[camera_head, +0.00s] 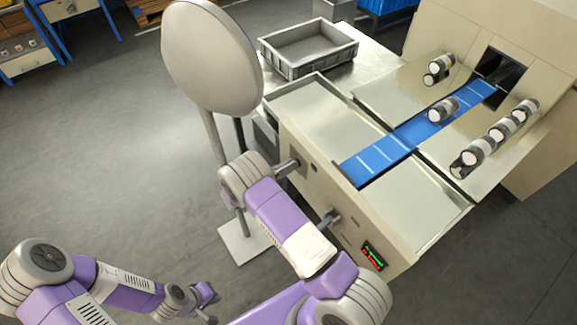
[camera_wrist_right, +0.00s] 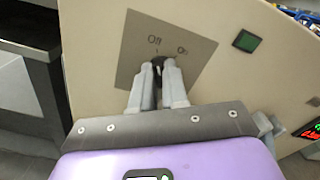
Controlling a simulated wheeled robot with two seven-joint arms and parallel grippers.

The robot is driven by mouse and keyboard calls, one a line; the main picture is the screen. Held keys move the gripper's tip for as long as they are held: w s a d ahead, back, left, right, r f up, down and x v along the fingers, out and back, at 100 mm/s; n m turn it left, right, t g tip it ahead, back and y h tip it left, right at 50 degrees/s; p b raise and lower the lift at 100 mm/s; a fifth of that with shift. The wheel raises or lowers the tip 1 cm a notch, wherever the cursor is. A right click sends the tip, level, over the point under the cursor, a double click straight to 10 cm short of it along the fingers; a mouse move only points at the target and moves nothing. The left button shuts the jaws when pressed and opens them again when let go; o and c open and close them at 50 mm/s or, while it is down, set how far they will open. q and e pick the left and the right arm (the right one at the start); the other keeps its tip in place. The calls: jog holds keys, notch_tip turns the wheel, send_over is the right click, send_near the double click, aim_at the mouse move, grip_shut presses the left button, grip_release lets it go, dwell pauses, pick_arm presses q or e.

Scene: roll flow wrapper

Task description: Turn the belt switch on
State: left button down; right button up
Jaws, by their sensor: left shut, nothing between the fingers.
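The belt switch (camera_wrist_right: 157,61) is a small dark knob on a grey plate marked "Off" and "On" in the right wrist view. My right gripper (camera_wrist_right: 160,74) has its two fingers close together on either side of the knob and looks shut on it; the fingers hide most of the knob, so its setting is unclear. In the head view my right gripper (camera_head: 291,165) reaches the machine's front panel, and the switch is hidden there. My left gripper (camera_head: 209,304) is shut and empty, low over the floor at the bottom, away from the machine.
A green button (camera_wrist_right: 247,41) sits right of the switch plate. A red-green display (camera_head: 373,255) and a grey protruding part (camera_head: 331,217) are further along the panel. The blue belt (camera_head: 375,158) carries a roll (camera_head: 443,110). A round-headed stand (camera_head: 212,58) is beside the machine.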

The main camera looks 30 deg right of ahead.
grip_shut()
